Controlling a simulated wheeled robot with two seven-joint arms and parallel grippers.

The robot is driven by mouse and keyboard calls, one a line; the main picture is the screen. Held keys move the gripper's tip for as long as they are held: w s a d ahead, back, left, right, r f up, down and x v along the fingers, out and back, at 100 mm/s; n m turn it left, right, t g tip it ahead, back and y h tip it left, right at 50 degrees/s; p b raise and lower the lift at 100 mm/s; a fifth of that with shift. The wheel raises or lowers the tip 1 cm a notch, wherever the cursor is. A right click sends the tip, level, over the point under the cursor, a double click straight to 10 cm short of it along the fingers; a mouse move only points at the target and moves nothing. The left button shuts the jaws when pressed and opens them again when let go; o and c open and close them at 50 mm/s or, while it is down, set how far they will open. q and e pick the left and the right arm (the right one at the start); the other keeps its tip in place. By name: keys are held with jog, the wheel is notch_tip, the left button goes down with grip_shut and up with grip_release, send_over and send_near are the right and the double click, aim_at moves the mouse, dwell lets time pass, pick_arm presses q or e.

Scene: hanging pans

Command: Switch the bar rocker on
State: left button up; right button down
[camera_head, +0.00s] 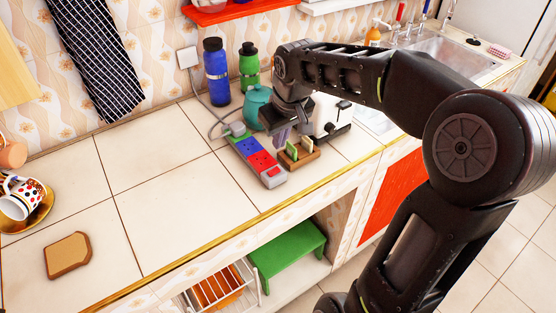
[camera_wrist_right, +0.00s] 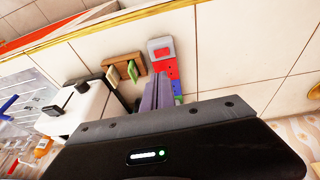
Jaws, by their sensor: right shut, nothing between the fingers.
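A grey power bar (camera_head: 275,184) lies on the tiled counter, with blue sockets at its far end and red ones nearer. Its small red rocker (camera_head: 273,171) sits at the near end. In the right wrist view the bar (camera_wrist_right: 153,44) and rocker (camera_wrist_right: 162,52) show beyond the fingertips. Whether the rocker is on or off cannot be told. My right gripper (camera_head: 282,146) is shut and empty, pointing down just beside the bar's red sockets. In the right wrist view its fingers (camera_wrist_right: 164,78) overlap part of the bar. My left gripper is out of view.
A small wooden holder (camera_head: 303,159) with green and pale pieces stands close right of the bar. A toaster (camera_head: 325,117), a teal pot (camera_head: 256,104) and blue (camera_head: 215,72) and green bottles stand around. Bread (camera_head: 67,256) lies at left; the middle counter is clear.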

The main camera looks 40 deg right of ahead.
aim_at(277, 169)
jog(key=x, duration=0.3)
jog(key=p+x, duration=0.1)
jog(key=x, duration=0.2)
jog(key=s+x, duration=0.1)
jog(key=x, duration=0.2)
jog(key=shift+d+f, duration=0.15)
jog(key=shift+f, duration=0.5)
jog(key=shift+d+f, duration=0.1)
jog(key=shift+f, duration=0.25)
jog(key=shift+r, duration=0.1)
jog(key=shift+b, duration=0.35)
